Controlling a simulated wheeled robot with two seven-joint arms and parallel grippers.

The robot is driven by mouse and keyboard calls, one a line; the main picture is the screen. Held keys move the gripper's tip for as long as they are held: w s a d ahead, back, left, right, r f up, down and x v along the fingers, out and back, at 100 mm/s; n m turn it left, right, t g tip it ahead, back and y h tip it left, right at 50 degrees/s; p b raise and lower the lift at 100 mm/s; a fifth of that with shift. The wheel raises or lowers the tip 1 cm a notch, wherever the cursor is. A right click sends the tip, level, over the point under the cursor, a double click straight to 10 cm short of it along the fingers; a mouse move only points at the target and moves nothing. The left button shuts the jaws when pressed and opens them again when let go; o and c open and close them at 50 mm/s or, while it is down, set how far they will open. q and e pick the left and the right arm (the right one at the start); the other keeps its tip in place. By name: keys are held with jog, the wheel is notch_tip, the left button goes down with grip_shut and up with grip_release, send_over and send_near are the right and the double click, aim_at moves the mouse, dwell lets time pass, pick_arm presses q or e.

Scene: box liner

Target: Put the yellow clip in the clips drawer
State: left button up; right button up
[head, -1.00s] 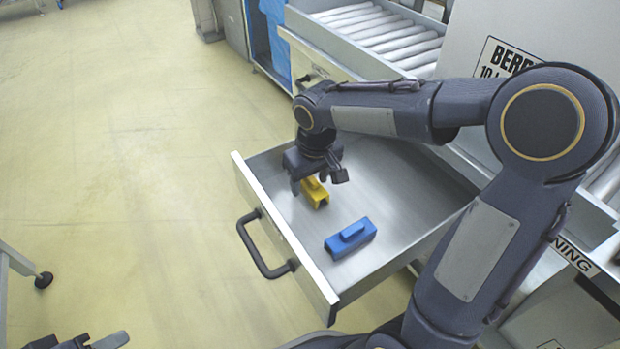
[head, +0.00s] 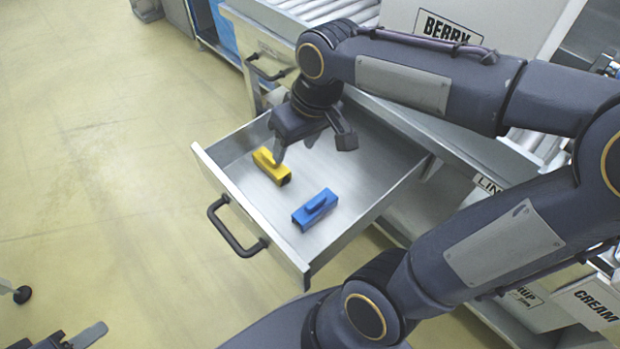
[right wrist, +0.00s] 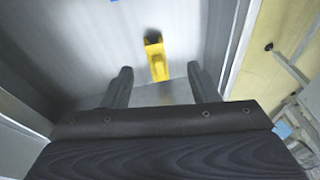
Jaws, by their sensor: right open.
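The yellow clip (head: 270,165) lies on the floor of the open metal drawer (head: 246,219), near its left side. A blue clip (head: 315,209) lies in the same drawer, nearer the front right. My right gripper (head: 313,148) is open and empty above the drawer, just behind and right of the yellow clip in the head view. In the right wrist view the yellow clip (right wrist: 157,58) shows ahead of and between the open fingers (right wrist: 158,80), apart from them. My left gripper (head: 60,338) shows only partly at the bottom left edge, away from the drawer.
The drawer has a dark front handle (head: 232,228). A closed drawer (head: 268,62) with a handle sits beside it, to the upper left. A roller conveyor (head: 310,10) and a box marked BERRY (head: 480,20) stand behind.

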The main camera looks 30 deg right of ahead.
jog(key=s+a+f+m+t+y, duration=0.2)
jog(key=s+f, duration=0.1)
jog(key=s, duration=0.8)
jog(key=shift+f+t, duration=0.4)
dwell(0.4)
